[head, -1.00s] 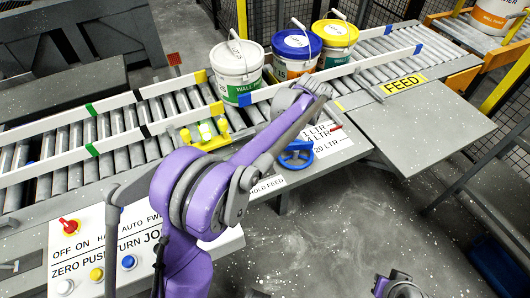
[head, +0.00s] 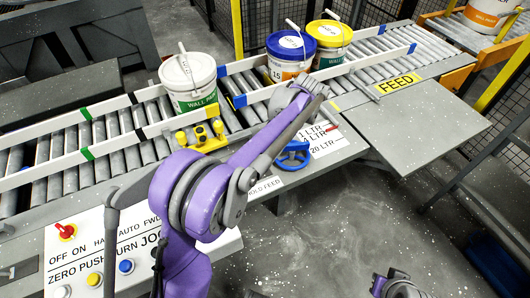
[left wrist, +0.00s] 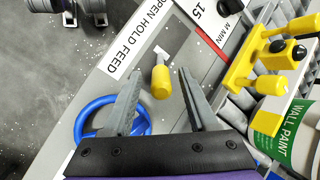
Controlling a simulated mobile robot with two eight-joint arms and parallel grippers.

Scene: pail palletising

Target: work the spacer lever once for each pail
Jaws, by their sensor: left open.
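The spacer lever, a yellow knob (left wrist: 160,82) on a short metal stem, shows in the left wrist view beside the "OPEN HOLD FEED" label (left wrist: 125,42). My left gripper (left wrist: 159,74) is open, its two fingers either side of the knob in that view; contact cannot be told. In the head view my purple arm hides the lever and these fingers. A white-lidded pail (head: 189,78) stands on the roller conveyor by the yellow spacer unit (head: 202,136). A blue-lidded pail (head: 291,50) and a yellow-lidded pail (head: 331,40) stand behind it. My right gripper (head: 398,287) is partly in view.
A blue handwheel (head: 293,155) is close to my left gripper. A panel (head: 125,240) with a red switch and several buttons is at lower left. White guide rails (head: 110,143) line the conveyor. A grey side table (head: 415,125) is at right, and another pail (head: 490,17) beyond it.

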